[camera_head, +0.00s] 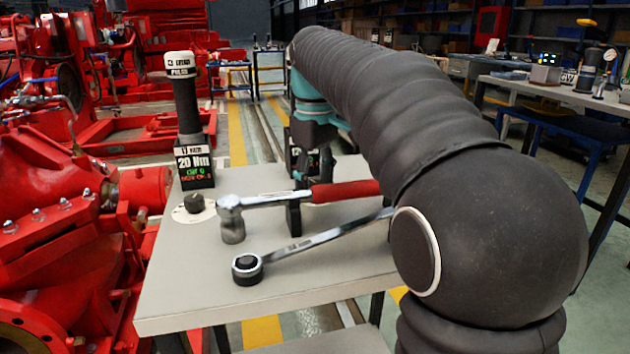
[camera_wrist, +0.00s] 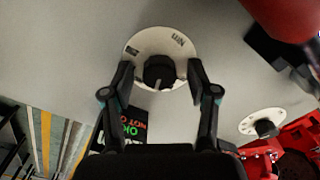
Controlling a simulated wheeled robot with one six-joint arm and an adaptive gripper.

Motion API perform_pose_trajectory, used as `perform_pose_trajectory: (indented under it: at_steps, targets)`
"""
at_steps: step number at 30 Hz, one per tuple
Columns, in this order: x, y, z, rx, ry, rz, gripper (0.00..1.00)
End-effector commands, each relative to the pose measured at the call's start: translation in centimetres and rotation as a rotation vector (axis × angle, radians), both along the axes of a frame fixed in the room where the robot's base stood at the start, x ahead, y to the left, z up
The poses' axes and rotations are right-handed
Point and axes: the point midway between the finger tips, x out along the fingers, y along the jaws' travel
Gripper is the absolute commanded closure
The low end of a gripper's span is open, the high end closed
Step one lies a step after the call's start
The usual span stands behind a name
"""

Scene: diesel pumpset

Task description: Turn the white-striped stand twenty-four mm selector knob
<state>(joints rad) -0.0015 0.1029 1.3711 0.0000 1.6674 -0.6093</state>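A black selector knob (camera_wrist: 159,72) with a light pointer line sits on a round white dial plate (camera_wrist: 160,43) in the wrist view. My gripper (camera_wrist: 160,70) is open, with one finger on each side of this knob and a small gap on both sides. Beside the knob, between my fingers, is part of a stand's display (camera_wrist: 133,125) with green and red text. In the head view a dark stand (camera_head: 297,150) is mostly hidden behind my arm; its stripe and size label cannot be read. My fingertips and this knob are hidden there.
Another knob (camera_head: 194,202) on a white dial stands before a 20 Nm stand (camera_head: 195,165) marked 17 mm. A red-handled tool (camera_head: 345,191) and a ratchet wrench (camera_head: 320,238) lie on the grey table (camera_head: 190,290). Red machinery (camera_head: 60,220) is close at left.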

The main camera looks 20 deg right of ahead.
Motion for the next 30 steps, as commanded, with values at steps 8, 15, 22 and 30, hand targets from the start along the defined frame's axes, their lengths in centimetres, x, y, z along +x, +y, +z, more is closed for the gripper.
perform_pose_trajectory:
  at_steps: [8,15,22,30]
  targets:
    - [0.0,0.02,0.01,0.0,0.0,0.0,1.0]
    - [-0.02,0.02,0.11,0.0,0.001,-0.023,1.0]
    - [-0.02,0.02,0.32,0.0,0.003,-0.132,1.0]
    - [-0.04,0.02,0.31,0.0,0.005,-0.334,1.0]
